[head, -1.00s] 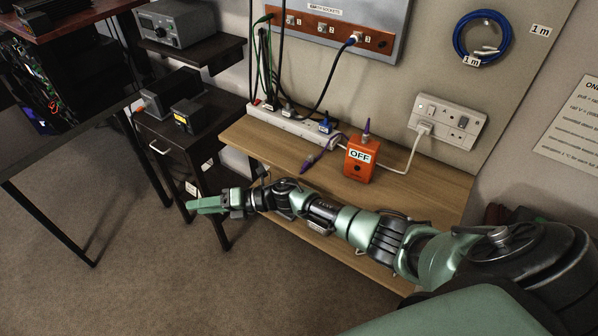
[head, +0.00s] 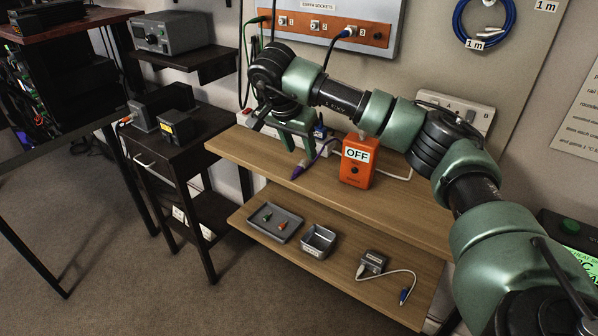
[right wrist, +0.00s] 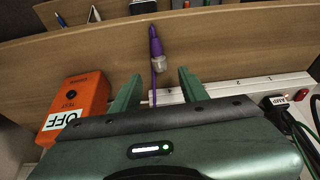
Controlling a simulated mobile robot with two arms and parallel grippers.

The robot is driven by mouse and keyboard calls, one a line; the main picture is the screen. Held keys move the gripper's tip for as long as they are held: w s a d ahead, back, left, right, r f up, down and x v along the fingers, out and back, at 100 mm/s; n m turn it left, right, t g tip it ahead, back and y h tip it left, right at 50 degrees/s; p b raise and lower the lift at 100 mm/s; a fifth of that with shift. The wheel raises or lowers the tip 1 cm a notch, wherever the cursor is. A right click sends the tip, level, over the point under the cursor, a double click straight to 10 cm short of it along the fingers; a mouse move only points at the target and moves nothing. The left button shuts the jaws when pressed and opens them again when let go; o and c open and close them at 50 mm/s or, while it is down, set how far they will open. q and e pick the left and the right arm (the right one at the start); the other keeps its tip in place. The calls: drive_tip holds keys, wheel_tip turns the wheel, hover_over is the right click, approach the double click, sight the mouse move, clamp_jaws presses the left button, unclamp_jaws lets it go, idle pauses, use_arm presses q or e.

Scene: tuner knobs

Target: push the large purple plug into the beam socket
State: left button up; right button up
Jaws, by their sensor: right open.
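The large purple plug (head: 298,171) lies on the wooden bench top, with its purple cable running back toward the power strip. In the right wrist view the plug (right wrist: 155,42) lies beyond my fingertips, apart from them, and its cable passes between the fingers. My right gripper (head: 284,142) points down over the back of the bench, open and empty; its two green fingers also show in the right wrist view (right wrist: 158,78). No label reads as a beam socket. My left gripper is out of view.
The orange OFF box (head: 357,163) stands right of the plug. A white power strip (right wrist: 240,87) with plugs and cables runs along the bench's back. The lower shelf holds a tray (head: 292,231), a small bin (head: 319,240) and a grey adapter (head: 372,262).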

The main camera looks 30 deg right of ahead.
sight(304, 160)
drive_tip(key=x, duration=0.4)
drive_tip(key=shift+d+f, duration=0.1)
drive_tip(key=shift+f, duration=0.2)
clamp_jaws()
drive_tip(key=shift+r, duration=0.1)
